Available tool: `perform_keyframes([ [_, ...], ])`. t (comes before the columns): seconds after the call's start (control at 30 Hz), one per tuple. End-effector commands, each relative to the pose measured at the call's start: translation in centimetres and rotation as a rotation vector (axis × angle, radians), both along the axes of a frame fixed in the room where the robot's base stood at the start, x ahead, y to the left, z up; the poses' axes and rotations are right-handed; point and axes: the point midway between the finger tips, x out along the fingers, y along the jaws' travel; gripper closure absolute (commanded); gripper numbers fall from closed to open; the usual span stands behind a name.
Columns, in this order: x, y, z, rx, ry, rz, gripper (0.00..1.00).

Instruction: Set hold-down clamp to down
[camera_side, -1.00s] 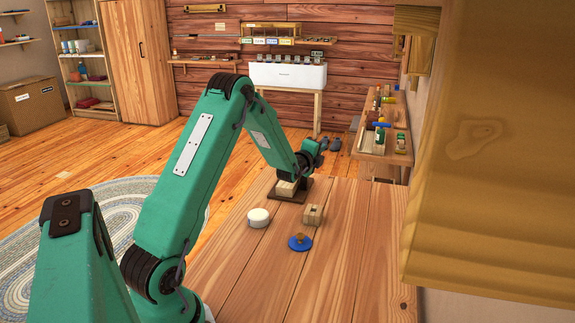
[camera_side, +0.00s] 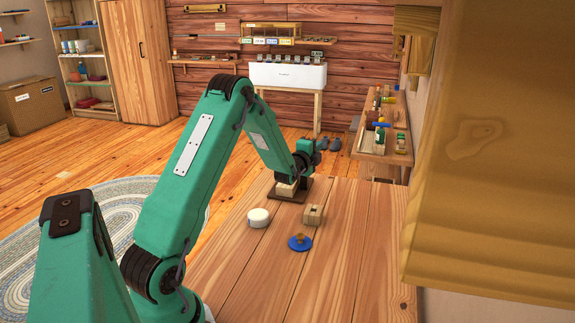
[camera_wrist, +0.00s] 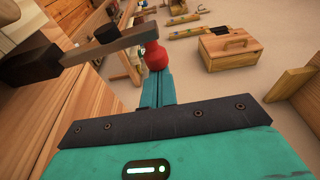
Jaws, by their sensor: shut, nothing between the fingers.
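The hold-down clamp stands at the far end of the wooden table, on a dark base plate (camera_side: 296,197) with a pale wooden block (camera_side: 287,187). In the wrist view, a grey bar (camera_wrist: 130,41) with black end pieces crosses the upper left, and a red knob (camera_wrist: 157,56) shows at its right end. My gripper (camera_wrist: 158,82) is shut and empty, its teal fingers pointing at the red knob. It looks very close to the knob; whether it touches is unclear. In the side view my gripper (camera_side: 308,156) is over the base and hides much of the clamp.
A white round puck (camera_side: 258,217), a small slotted wooden block (camera_side: 313,214) and a blue disc with a knob (camera_side: 299,243) are on the table (camera_side: 345,260), nearer than the clamp. The table's right side is clear. A large wooden piece (camera_side: 490,150) fills the side view's right edge.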

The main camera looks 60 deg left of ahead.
Motion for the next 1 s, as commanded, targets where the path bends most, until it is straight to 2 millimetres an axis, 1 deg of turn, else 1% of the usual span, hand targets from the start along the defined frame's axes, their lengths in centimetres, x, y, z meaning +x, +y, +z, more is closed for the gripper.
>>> perform_keyframes([
  [0.17, -0.5, 0.5, 0.1, -0.091, -0.102, 0.008, 1.0],
  [0.6, -2.1, 2.1, 0.8, -0.399, -0.462, -0.011, 1.0],
  [0.83, -2.9, 3.0, 0.9, -0.483, -0.555, -0.015, 1.0],
  [1.0, -3.9, 3.9, 0.9, -0.48, -0.563, 0.005, 1.0],
])
